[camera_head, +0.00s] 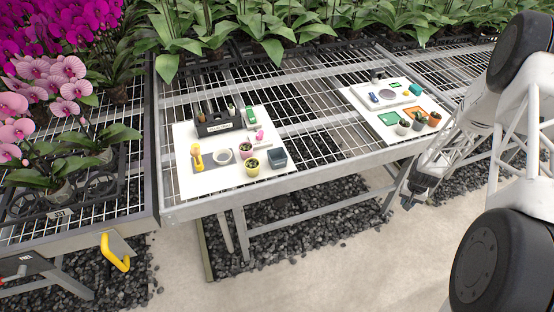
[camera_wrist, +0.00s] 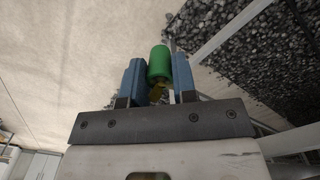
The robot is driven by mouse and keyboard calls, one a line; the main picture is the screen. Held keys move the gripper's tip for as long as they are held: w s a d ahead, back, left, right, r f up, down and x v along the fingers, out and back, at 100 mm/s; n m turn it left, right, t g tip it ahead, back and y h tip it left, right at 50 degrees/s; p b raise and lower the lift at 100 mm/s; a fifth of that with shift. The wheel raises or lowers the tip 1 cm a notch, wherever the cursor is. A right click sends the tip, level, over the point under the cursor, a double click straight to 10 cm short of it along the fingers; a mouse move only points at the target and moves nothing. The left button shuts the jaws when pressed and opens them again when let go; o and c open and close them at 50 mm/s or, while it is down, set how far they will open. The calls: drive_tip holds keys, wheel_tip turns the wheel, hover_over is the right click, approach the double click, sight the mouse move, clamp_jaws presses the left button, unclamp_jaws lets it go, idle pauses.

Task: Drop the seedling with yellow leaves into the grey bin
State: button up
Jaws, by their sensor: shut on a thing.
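My gripper (camera_head: 407,203) hangs low beside the front edge of the bench at the right, above the floor. In the wrist view its two blue fingers (camera_wrist: 158,72) are shut on a green rounded thing (camera_wrist: 160,60) with a small yellow part (camera_wrist: 155,94) on the palm side. I cannot tell for sure that it is the seedling with yellow leaves. The head view does not show the held thing clearly.
The right board (camera_head: 365,103) has several small potted plants. Orchids (camera_head: 70,80) crowd the left bench. Bare mesh lies between the boards.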

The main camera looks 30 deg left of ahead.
drive_tip(key=w+a+r+m, duration=0.1)
drive_tip(key=w+r, duration=0.4)
drive_tip(key=r, duration=0.4)
drive_tip(key=w+a+r+m, duration=0.1)
drive_tip(key=w+r, duration=0.3)
drive_tip(key=r, duration=0.5)
drive_tip(key=a+r, duration=0.7)
drive_tip(key=r, duration=0.1)
drive_tip(key=s+a+r, duration=0.1)
drive_tip(key=s+a, duration=0.8)
drive_tip(key=a, duration=0.4)
drive_tip(key=s+a+r+n, duration=0.1)
drive_tip(key=s+a+r, duration=0.1)
drive_tip(key=s+a, duration=0.7)
drive_tip(key=s+a+r+n, duration=0.1)
drive_tip(key=s+a+r, duration=0.1)
drive_tip(key=s+a, duration=0.7)
drive_tip(key=a, duration=0.8)
drive_tip(key=shift+s+a, duration=0.2)
drive_tip(key=shift+s, duration=0.05)
drive_tip(key=shift+f, duration=0.1)
